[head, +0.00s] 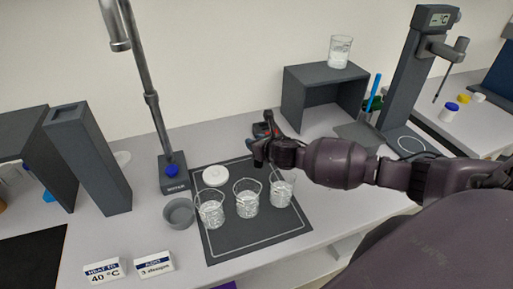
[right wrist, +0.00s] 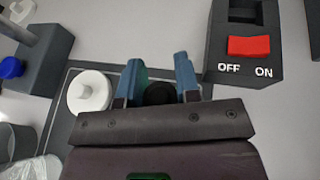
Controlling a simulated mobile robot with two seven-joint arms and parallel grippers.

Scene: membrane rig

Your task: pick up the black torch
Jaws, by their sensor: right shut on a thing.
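My right gripper (head: 262,148) comes in from the right and hovers over the back edge of the dark mat, behind the beakers. In the right wrist view its two blue-grey fingers (right wrist: 161,80) are shut on the black torch (right wrist: 160,94), of which only a dark rounded end shows between them. The rest of the torch is hidden by the gripper, and its height above the mat is hard to tell. My left gripper is not in view.
Several glass beakers (head: 247,204) stand on the dark mat (head: 232,249) near a white round lid (head: 215,175). A switch box with a red rocker (right wrist: 249,46) is close beside the right fingers. A tall stand (head: 153,105) and grey bowl (head: 179,213) are to the left.

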